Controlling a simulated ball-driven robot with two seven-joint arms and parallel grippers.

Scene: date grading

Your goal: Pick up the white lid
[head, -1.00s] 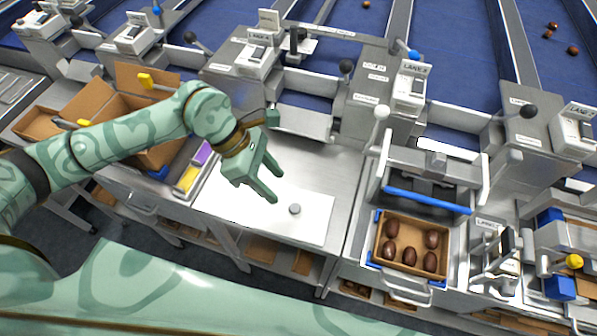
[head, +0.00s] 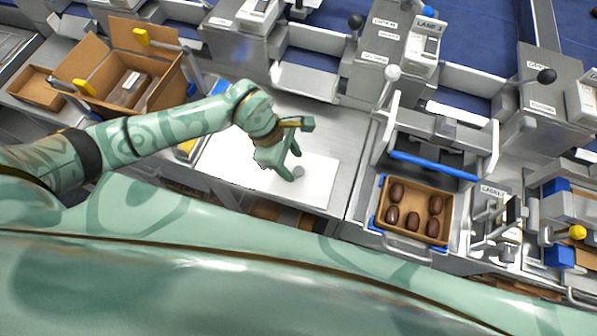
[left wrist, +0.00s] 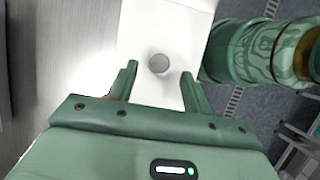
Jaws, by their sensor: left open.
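The white lid (head: 318,185) is a flat white sheet with a small round grey knob (head: 298,172), lying on the steel worktop in the head view. My left gripper (head: 293,165) is open and points down over the lid, close to the knob. In the left wrist view the knob (left wrist: 159,63) lies between the two open fingertips (left wrist: 159,71), and the lid (left wrist: 175,25) stretches out behind it. No contact with the knob shows, and the exact height above it is hard to tell. My right gripper is out of view.
Right of the lid, a cardboard box (head: 414,239) of several brown dates sits under a press frame with a blue bar (head: 432,166). Open cardboard cartons (head: 160,58) stand at the left. The steel top (head: 335,135) behind the lid is clear.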

